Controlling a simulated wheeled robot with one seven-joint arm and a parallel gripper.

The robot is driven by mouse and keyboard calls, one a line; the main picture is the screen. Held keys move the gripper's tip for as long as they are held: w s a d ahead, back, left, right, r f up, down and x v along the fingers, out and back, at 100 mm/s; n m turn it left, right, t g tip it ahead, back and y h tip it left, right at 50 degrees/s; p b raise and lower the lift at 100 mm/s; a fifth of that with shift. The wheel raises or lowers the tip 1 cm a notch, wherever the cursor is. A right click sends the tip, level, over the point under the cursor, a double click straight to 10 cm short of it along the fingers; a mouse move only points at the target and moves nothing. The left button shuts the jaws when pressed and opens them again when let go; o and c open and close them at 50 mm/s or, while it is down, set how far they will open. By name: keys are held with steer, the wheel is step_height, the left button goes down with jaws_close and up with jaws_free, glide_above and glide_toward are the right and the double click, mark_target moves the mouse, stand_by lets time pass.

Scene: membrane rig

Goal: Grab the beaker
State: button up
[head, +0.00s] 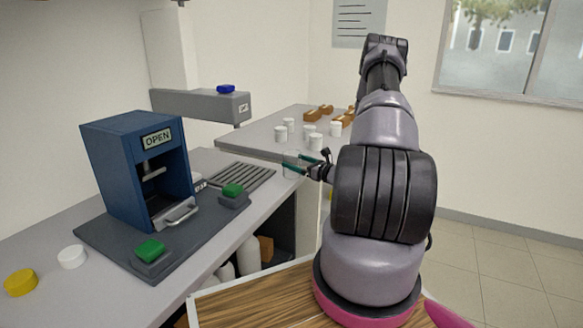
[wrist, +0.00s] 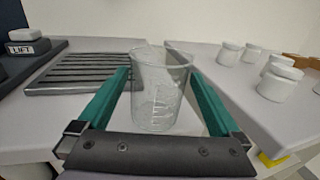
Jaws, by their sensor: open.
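The beaker (wrist: 160,92) is clear glass with faint white markings and stands upright on the grey counter. In the wrist view it is between the two green fingers of my gripper (wrist: 165,95), which is open.
A slatted grey plate (wrist: 85,72) lies left of the beaker. Several white lidded jars (wrist: 279,84) stand on the counter to the right. In the head view a blue press marked OPEN (head: 130,170) and green buttons (head: 149,250) stand on the left counter.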

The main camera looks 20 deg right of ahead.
steer(key=x, duration=0.5)
steer(key=c, duration=1.2)
steer(key=shift+o, duration=0.2)
steer(key=shift+r, duration=0.1)
